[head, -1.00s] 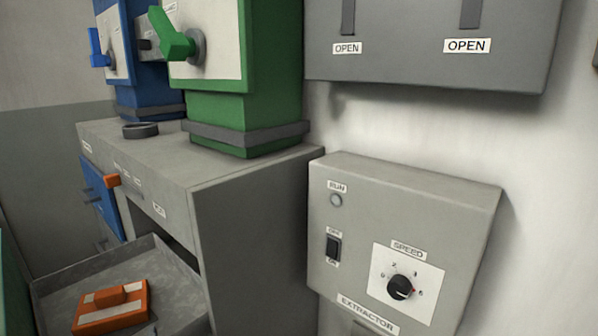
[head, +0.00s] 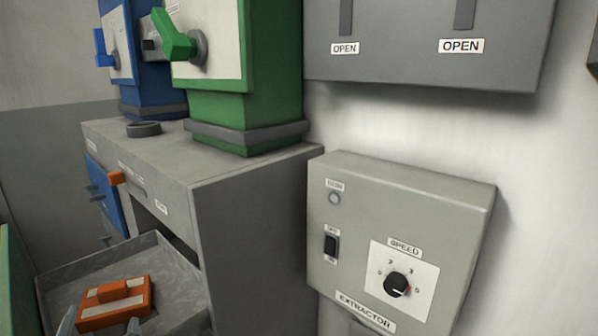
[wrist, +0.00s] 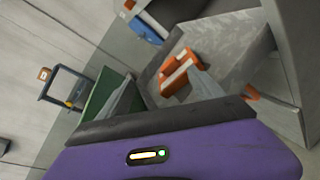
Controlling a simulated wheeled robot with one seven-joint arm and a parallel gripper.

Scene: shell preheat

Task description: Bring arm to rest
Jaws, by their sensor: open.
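My gripper (head: 100,325) shows only as two grey fingertips at the bottom left of the head view. They are spread apart with nothing between them. In the wrist view my gripper (wrist: 163,92) is open and empty, its two pale fingers reaching past the purple wrist body. An orange block with a raised grip and pale stripes (head: 114,303) lies in a grey tray (head: 178,290), beyond the fingertips in the head view. The same orange block (wrist: 178,75) shows between and beyond the fingers in the wrist view. The rest of my arm is hidden in the head view.
A grey cabinet (head: 250,220) carries a green unit (head: 245,110) and a blue unit (head: 150,98) with levers. A grey extractor box (head: 440,200) with switch and speed dial is on the wall at right. A wheeled cart (wrist: 62,88) stands at left in the wrist view.

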